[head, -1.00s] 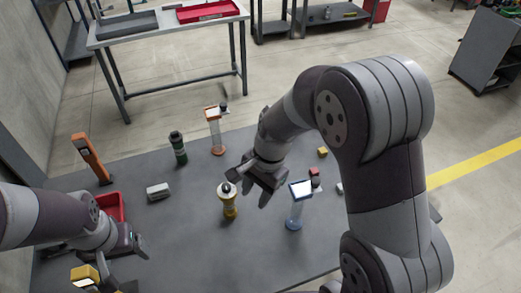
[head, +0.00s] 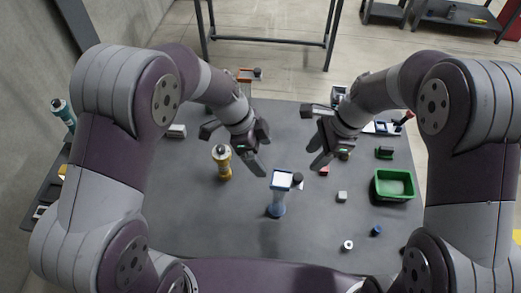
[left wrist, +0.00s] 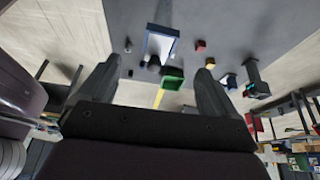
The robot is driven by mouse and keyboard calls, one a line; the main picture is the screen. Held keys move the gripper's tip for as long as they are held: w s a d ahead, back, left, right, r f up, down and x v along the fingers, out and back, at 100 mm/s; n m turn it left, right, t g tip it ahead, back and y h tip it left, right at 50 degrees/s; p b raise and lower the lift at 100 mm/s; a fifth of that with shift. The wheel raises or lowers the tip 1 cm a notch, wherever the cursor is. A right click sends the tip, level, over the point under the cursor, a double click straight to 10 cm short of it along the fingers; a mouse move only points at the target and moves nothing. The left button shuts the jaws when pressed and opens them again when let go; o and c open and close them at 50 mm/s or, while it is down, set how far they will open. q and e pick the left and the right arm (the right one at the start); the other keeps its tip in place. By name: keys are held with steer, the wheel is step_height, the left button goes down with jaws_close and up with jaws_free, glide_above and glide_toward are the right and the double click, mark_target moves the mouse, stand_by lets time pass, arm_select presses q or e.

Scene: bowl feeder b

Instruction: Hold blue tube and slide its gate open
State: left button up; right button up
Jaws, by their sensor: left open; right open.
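My left gripper (head: 236,147) is open and empty, above the table, behind and left of the tube. My right gripper (head: 317,138) is open and empty, behind and right of it. In the left wrist view the open left fingers (left wrist: 158,67) frame the blue-edged top of the tube (left wrist: 160,44), with a gap around it. I cannot tell the gate's position.
A yellow cylinder (head: 222,165) stands left of the tube, close to my left gripper. A green bin (head: 394,186) is at the right. A pale cube (head: 342,196), a white ring (head: 347,245) and a small blue part (head: 376,230) lie right of the tube.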

mark_target(281, 179)
arm_select(q)
steer(key=shift+m, duration=0.3)
steer(key=x, duration=1.2)
steer(key=shift+d, duration=0.25)
steer(key=shift+d+f, duration=0.25)
steer(key=shift+f, duration=0.15)
arm_select(e)
steer(key=shift+w+d+f, duration=0.1)
steer(key=shift+d, duration=0.35)
